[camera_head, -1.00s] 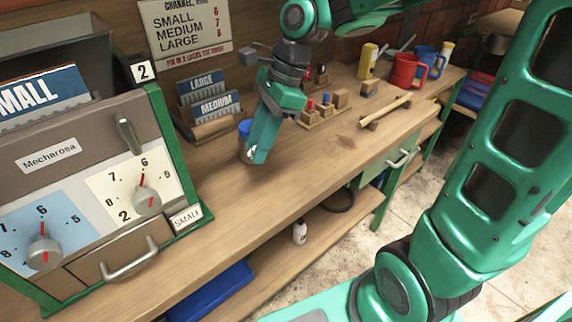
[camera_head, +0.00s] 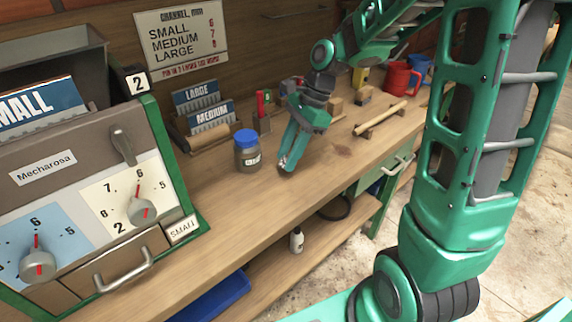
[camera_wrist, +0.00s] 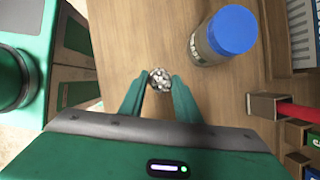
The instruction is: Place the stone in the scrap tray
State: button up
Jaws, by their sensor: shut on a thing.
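The stone (camera_wrist: 160,80) is a small grey-and-white speckled lump between my fingertips in the wrist view. My gripper (camera_head: 284,168) is shut on it and points down over the wooden bench, just right of a blue-lidded jar. In the head view the stone is too small or hidden to make out. A blue tray (camera_head: 222,299) lies on the lower shelf under the bench, partly hidden by the bench top; no label on it shows, so I cannot tell whether it is the scrap tray.
The jar (camera_head: 248,155) stands close beside my gripper, also in the wrist view (camera_wrist: 222,38). The Mecharosa machine (camera_head: 85,180) fills the left. Wooden blocks, a wooden rod (camera_head: 380,119) and red mug (camera_head: 402,80) lie farther back. The bench front is clear.

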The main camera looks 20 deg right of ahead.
jog(key=shift+f, duration=1.85)
jog(key=o, duration=1.2)
jog(key=shift+f, duration=0.1)
jog(key=shift+c, duration=0.2)
